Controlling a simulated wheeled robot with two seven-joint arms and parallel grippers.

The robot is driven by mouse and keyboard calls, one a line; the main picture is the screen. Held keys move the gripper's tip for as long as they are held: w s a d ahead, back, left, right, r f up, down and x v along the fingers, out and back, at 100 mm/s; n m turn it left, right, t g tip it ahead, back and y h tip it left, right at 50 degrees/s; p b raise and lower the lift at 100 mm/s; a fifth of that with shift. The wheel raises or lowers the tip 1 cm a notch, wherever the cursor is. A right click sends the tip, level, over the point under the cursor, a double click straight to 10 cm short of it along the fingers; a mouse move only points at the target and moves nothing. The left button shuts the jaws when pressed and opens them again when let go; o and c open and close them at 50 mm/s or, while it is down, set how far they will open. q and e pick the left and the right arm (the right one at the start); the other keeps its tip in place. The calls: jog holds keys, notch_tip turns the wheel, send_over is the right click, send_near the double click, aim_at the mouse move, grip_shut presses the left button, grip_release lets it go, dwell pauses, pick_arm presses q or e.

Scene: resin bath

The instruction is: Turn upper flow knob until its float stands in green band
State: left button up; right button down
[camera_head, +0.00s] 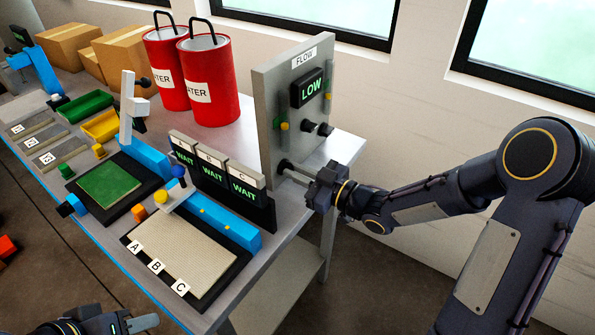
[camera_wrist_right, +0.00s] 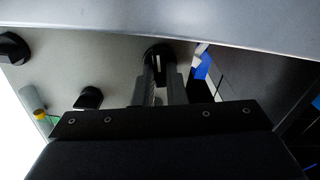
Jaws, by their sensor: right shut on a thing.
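The grey flow panel (camera_head: 268,95) stands upright at the table's right end. Its display (camera_head: 308,88) reads LOW in green. A yellow float (camera_head: 284,126) shows at the panel's left edge, beside a small green mark; another yellow float (camera_head: 328,96) shows at the right edge. Two black knobs (camera_head: 316,127) stick out below the display. My right gripper (camera_head: 287,168) is at the panel's lower part. In the right wrist view its fingers are shut on a black knob (camera_wrist_right: 158,52). My left gripper (camera_head: 112,325) is cut off at the bottom edge; its opening is unclear.
Three WAIT displays (camera_head: 212,172) stand left of the panel, behind a tray marked A, B, C (camera_head: 205,296). Two red canisters (camera_head: 212,85) stand behind. A green plate (camera_head: 108,188), small bins and cardboard boxes (camera_head: 130,48) are further left. Floor is free right of the table.

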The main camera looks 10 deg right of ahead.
jog(key=c, duration=1.5)
grip_release()
jog(key=shift+s, duration=0.1)
jog(key=v, duration=0.7)
jog(key=shift+s+d, duration=0.3)
